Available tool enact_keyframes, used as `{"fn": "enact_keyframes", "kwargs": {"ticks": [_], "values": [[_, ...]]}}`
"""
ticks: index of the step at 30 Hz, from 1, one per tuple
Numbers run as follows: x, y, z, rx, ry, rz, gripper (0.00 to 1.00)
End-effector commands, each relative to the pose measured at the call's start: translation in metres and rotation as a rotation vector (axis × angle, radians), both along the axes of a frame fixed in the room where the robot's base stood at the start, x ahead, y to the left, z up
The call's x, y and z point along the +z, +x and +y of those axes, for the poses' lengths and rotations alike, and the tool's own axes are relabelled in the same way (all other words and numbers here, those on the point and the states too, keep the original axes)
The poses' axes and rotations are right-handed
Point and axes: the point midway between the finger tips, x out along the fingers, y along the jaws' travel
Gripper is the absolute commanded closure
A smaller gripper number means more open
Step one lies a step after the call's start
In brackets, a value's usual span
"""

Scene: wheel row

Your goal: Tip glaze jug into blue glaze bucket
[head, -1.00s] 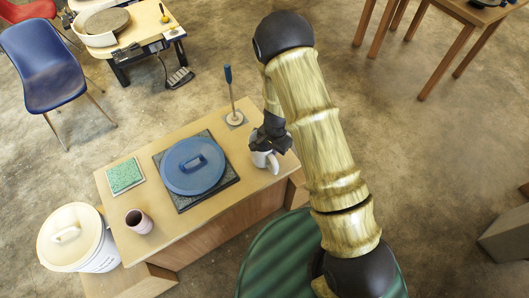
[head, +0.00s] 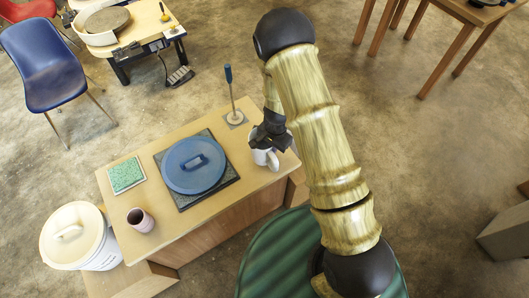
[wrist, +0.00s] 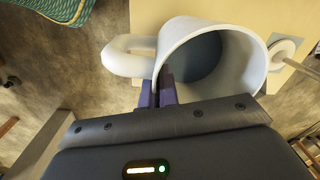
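The glaze jug (head: 262,157) is a white, mug-like vessel at the right end of the table. In the wrist view the jug (wrist: 215,28) shows its open mouth, a dark blue-grey inside and a loop handle to the left. My gripper (head: 270,138) is over the jug's rim. In the wrist view the narrow fingers (wrist: 158,88) are close together at the rim near the handle, seemingly pinching the wall. The blue glaze bucket (head: 178,178) sits on a dark square slab mid-table, with a blue handled lid (head: 210,172) on it. Its inside is hidden.
On the table (head: 185,218) are a green sponge-like block (head: 126,174), a mauve cup (head: 140,220) and an upright blue-handled tool (head: 232,95). A white lidded bucket (head: 98,255) stands at the left. A dark green ribbed round surface (head: 275,255) is in front.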

Motion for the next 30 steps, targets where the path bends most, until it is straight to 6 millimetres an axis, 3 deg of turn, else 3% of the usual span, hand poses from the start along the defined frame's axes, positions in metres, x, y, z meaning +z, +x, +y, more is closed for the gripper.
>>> {"fn": "enact_keyframes", "kwargs": {"ticks": [30], "values": [[0.04, 0.0, 0.0, 0.0, 0.0, -0.001, 1.0]]}}
